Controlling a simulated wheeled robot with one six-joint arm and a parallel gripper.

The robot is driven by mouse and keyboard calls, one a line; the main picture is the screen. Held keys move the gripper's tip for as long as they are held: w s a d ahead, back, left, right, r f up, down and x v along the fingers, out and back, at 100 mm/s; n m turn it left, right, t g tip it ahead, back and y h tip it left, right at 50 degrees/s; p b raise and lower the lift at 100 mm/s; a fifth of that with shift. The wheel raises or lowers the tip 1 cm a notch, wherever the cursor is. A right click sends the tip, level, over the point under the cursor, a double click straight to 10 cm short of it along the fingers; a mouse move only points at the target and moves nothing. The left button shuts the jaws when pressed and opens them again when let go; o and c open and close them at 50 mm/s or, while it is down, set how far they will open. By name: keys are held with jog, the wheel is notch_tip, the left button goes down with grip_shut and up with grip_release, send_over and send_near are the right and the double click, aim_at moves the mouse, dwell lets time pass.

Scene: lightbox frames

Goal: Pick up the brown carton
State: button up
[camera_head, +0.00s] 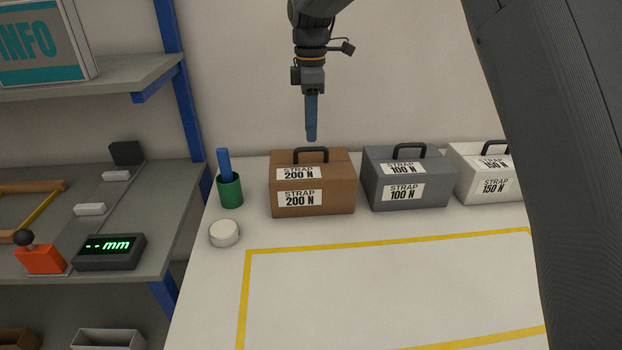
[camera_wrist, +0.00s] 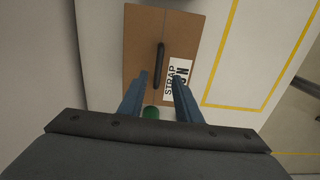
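The brown carton (camera_head: 335,200) stands upright on the white table, with "STRAP 200 N" labels and a dark handle (camera_head: 311,150) on its top. My gripper (camera_head: 311,138) points straight down just above this handle. In the wrist view the carton (camera_wrist: 140,45) lies below the fingers, and its handle (camera_wrist: 160,65) runs lengthwise between the lines of the two blue fingers. My gripper (camera_wrist: 160,77) is open there, with a clear gap between its fingertips. I see no contact with the handle.
A grey carton (camera_head: 425,195) and a white carton (camera_head: 475,185) stand to the right. A green cup (camera_head: 230,190) with a blue item and a round white object (camera_head: 224,233) are at left. A yellow-taped rectangle (camera_head: 390,300) in front is empty.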

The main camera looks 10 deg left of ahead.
aim_at(311, 149)
jog(key=shift+w+f+p, duration=0.2)
jog(key=shift+f+p, duration=1.25)
jog(key=shift+f, duration=2.35)
grip_shut()
jog(key=shift+r, duration=0.15)
